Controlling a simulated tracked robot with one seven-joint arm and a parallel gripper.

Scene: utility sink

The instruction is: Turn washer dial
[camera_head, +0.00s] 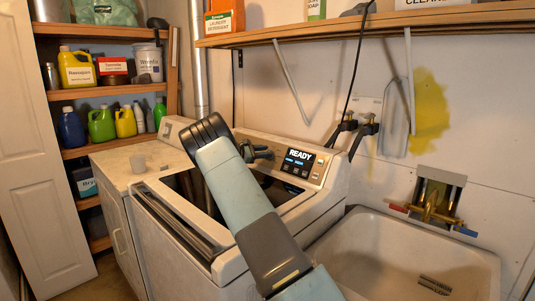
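The white washer (203,268) stands in the middle, with a dark glass lid on top. Its rear control panel (322,168) carries a dark display (298,162) reading "READY", with small buttons. My teal and grey arm rises from the bottom and crosses in front of the lid and part of the panel. A dark, finger-like shape at the panel, left of the display, seems to be my gripper (257,153). It is small and partly behind the arm, so I cannot tell its opening. The dial is not clearly distinguishable there; contact with it cannot be told.
A sink (365,225) with a brass faucet (430,207) stands right of the washer. A wooden wall shelf (450,16) hangs above. Bottles fill the left shelves.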

